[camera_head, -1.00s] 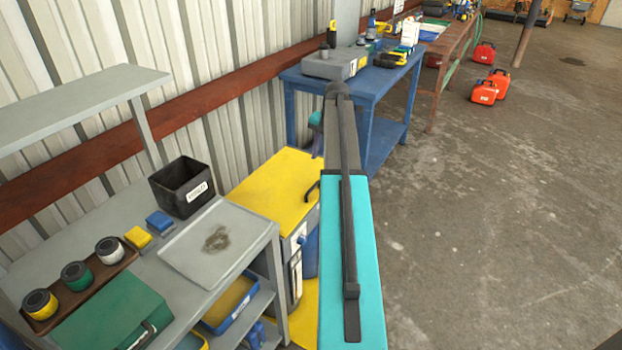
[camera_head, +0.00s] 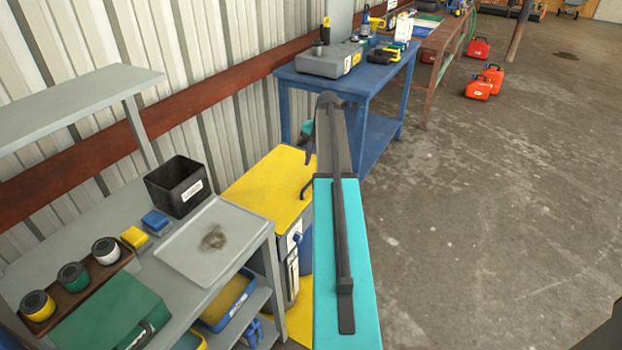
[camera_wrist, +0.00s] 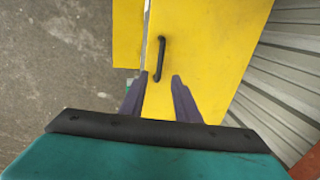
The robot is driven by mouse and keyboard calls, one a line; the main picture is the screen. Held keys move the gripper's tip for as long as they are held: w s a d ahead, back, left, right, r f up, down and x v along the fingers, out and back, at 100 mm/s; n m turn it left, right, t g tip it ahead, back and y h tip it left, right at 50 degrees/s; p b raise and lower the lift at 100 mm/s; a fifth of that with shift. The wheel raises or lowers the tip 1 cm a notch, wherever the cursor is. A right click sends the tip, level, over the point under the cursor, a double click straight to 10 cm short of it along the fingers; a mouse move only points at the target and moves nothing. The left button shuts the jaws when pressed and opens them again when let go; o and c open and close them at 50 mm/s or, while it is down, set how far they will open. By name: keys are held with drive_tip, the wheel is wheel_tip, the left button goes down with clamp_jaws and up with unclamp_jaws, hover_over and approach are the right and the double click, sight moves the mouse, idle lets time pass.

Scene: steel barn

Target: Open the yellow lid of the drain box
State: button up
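The drain box (camera_head: 292,250) stands on the floor between the grey workbench and the blue table. Its flat yellow lid (camera_head: 262,187) is closed on top and has a black handle at the edge nearest my arm. In the wrist view the yellow lid (camera_wrist: 205,60) fills the middle, with the black handle (camera_wrist: 161,58) upright near its left edge. My gripper (camera_wrist: 160,80) is open, its two dark fingers apart with nothing between them, and the handle lies just beyond the fingertips. In the head view the gripper is mostly hidden behind my arm.
A grey workbench (camera_head: 110,228) at the left holds a black bin (camera_head: 176,188), a stained tray (camera_head: 205,258), jars and a green case. A blue table (camera_head: 350,80) with tools stands behind the box. A corrugated wall runs behind.

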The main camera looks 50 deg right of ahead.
sight(309, 183)
drive_tip(key=shift+w+a+f+p, duration=0.1)
drive_tip(key=shift+w+f+p, duration=0.2)
drive_tip(key=shift+f, duration=1.25)
drive_tip(key=shift+w+a+f+p, duration=0.1)
drive_tip(key=shift+w+f+p, duration=0.2)
drive_tip(key=shift+f, duration=1.2)
drive_tip(key=shift+w+f+p, duration=0.2)
drive_tip(key=shift+w+f, duration=0.1)
drive_tip(key=shift+f, duration=1.25)
clamp_jaws()
drive_tip(key=shift+d+r, duration=0.1)
